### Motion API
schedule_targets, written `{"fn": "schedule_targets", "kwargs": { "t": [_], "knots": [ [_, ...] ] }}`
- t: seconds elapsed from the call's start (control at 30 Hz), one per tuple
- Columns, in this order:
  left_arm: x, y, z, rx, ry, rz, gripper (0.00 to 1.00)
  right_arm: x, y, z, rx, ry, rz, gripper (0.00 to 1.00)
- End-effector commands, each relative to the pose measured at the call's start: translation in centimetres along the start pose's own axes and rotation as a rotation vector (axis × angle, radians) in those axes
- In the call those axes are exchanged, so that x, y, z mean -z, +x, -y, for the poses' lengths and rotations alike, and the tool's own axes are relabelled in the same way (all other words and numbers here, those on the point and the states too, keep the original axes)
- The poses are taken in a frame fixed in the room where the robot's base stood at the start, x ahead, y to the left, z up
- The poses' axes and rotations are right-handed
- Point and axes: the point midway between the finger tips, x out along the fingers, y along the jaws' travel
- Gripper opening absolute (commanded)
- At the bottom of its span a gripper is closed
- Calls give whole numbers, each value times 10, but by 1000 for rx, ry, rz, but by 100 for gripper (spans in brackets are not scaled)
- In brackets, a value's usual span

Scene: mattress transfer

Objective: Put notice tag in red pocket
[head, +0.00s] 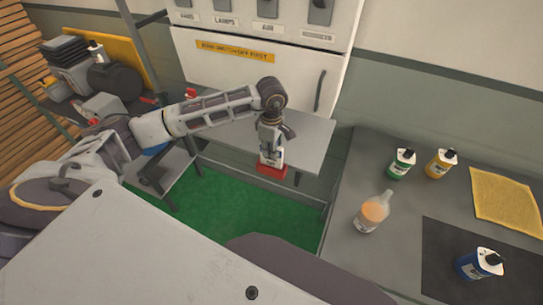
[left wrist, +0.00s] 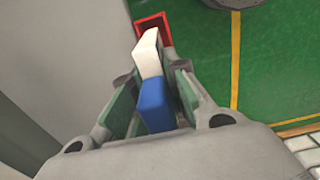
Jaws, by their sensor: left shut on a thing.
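The notice tag (left wrist: 153,85) is a small block, blue at the near end and white at the far end in the left wrist view. My left gripper (left wrist: 150,108) is shut on it, with a finger on each side. In the head view the tag's pale face (head: 270,157) hangs below the left gripper (head: 271,146). The red pocket (head: 272,171) is directly below the tag, at the front edge of the grey shelf. Its open rim (left wrist: 152,24) shows past the tag's far end. I cannot tell whether the tag's lower end is inside the pocket. My right gripper is out of view.
A grey shelf (head: 312,134) stands under a white cabinet (head: 290,66). Green floor (head: 240,213) lies below. At right, a grey table (head: 340,206) holds several bottles, a yellow cloth (head: 505,197) and a dark mat (head: 440,245). A cluttered bench is at left.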

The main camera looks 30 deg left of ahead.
Motion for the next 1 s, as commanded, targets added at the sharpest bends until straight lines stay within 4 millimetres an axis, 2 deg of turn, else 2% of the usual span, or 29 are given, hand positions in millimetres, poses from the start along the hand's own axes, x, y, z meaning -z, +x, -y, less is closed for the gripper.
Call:
{"fn": "schedule_targets", "kwargs": {
  "t": [0.23,0.53,1.0],
  "knots": [
    [0,6,0,1,0,0,0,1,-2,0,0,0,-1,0],
    [0,35,0,1,-1,0,0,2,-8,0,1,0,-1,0],
    [0,40,0,-1,0,0,0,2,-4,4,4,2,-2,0]
  ]
}}
